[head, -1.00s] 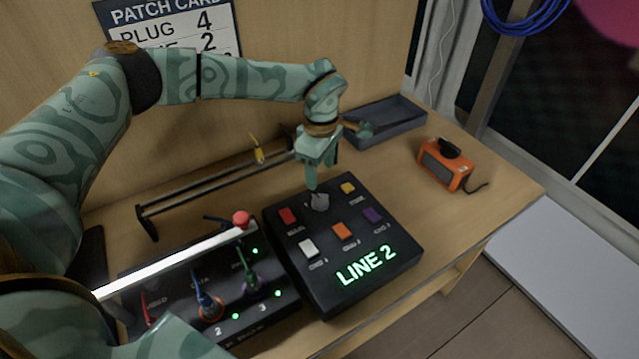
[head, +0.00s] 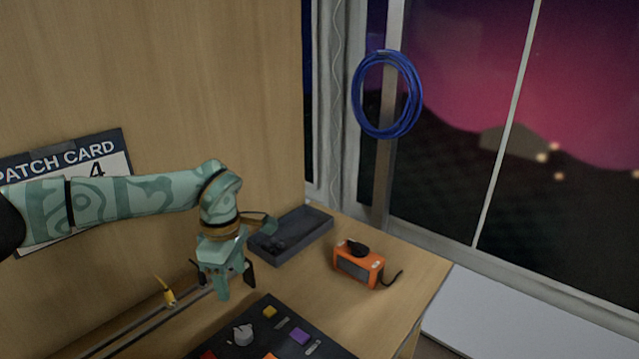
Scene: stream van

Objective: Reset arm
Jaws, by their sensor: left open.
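My left arm comes in from the left, and my left gripper (head: 236,285) points down above the desk. It is open with nothing between its fingers, just behind a black button panel (head: 225,342). The panel shows a grey knob (head: 243,333), a yellow button (head: 269,312) and a purple button (head: 300,336); its front part is cut off by the bottom edge. My right gripper is not in view.
A dark tray (head: 290,236) and an orange device (head: 358,265) with a black cord stand right of the gripper. A yellow plug (head: 167,292) is at a black rail (head: 150,325). A blue cable coil (head: 387,95) hangs by the window. The desk's right end is clear.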

